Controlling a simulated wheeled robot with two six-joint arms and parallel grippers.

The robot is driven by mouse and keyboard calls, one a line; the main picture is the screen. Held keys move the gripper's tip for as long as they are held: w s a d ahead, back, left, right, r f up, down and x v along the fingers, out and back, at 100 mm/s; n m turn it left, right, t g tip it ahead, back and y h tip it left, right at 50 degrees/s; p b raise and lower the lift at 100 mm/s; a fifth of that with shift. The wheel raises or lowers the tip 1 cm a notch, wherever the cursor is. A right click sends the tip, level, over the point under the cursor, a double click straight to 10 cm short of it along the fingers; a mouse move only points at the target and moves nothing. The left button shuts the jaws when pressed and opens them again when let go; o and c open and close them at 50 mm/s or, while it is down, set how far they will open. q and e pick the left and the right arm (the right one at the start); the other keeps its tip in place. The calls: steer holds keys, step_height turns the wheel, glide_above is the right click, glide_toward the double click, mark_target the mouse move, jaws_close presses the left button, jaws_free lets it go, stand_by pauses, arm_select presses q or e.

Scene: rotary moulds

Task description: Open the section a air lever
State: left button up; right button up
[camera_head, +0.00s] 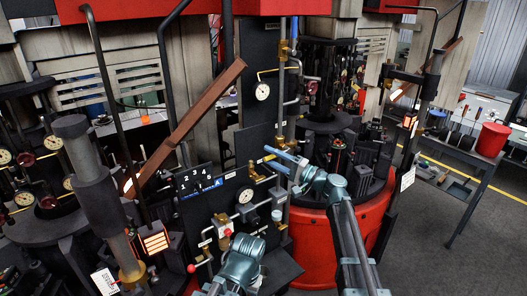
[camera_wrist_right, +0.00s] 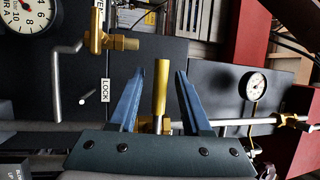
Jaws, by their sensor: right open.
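My right gripper (camera_head: 268,157) is open, its two blue fingers reaching left toward the black valve panel (camera_head: 232,190). In the right wrist view, an upright brass-coloured cylinder (camera_wrist_right: 161,88) stands between the open fingers (camera_wrist_right: 161,74), with a gap visible on each side. It looks like a valve lever or handle, but I cannot tell whether it is the section A air lever. The panel has a blue "A" beside numbers in the head view. My left gripper's fingers are not visible.
A pressure gauge (camera_head: 245,195) and pipes crowd the panel below the right gripper. Another gauge (camera_head: 262,91) is above it. A slanted brown bar (camera_head: 195,125) crosses at left. A red round machine base (camera_head: 372,222) stands behind my right arm. Open floor lies at right.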

steer(key=shift+x, duration=1.5)
jaws_close()
stand_by(0.4)
